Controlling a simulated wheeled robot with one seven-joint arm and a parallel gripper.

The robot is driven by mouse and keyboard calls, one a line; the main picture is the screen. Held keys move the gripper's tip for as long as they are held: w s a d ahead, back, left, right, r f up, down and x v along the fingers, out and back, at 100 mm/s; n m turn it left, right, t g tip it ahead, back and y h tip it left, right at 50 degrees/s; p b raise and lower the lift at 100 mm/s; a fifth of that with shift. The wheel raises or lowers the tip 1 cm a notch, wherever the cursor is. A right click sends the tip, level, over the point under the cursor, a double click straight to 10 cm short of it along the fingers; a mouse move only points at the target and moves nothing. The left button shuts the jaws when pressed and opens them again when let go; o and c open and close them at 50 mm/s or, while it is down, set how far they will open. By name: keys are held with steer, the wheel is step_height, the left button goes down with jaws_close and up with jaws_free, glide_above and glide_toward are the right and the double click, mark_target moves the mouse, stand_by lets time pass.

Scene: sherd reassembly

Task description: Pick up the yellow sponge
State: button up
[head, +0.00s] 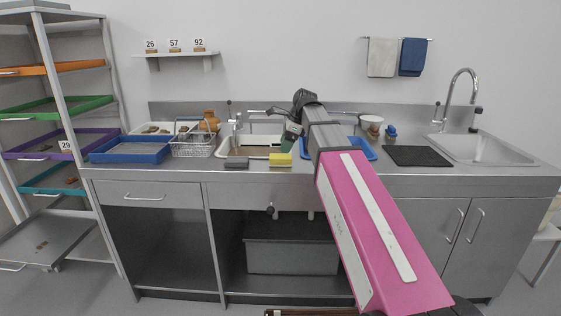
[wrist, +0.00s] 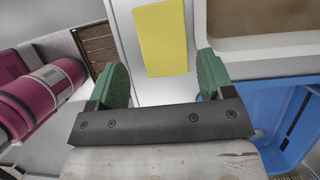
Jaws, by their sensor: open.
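A dark grey block (head: 236,162) lies left of the sponge. A blue tray (wrist: 270,100) is right of my gripper. A wire basket (head: 193,147) and another blue tray (head: 130,150) stand further left. A black mat (head: 418,156) lies to the right.

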mark_target(281, 156)
steer(key=shift+x, duration=3.05)
steer(key=shift+w+d, duration=0.15)
steer(key=c, duration=0.7)
